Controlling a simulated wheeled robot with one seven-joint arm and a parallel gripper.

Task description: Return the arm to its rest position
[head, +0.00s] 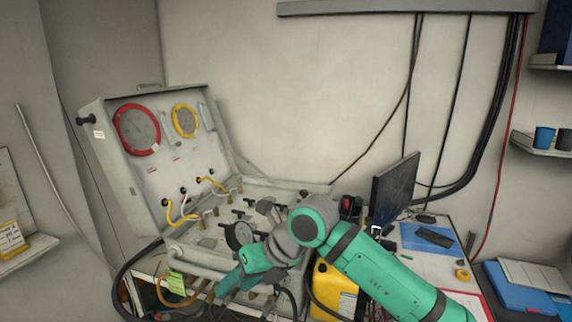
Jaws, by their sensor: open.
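My green and grey arm reaches in from the lower right, bent over the front of the open diver air panel case (112,200). My gripper (226,286) points down and left at the front edge of the case, near the hoses there. It is open, and I see nothing held in it. Its fingertips are small and partly lost among the hoses. The case lid stands up with a red-rimmed gauge (138,130) and a yellow-rimmed gauge (185,121). My arm hides part of the lower panel with its valves and a dark round gauge (239,235).
A yellow container (334,290) stands just behind my forearm. Dark hoses loop around the case front. Shelves with cups (544,138) are at far right. The air above the case is clear.

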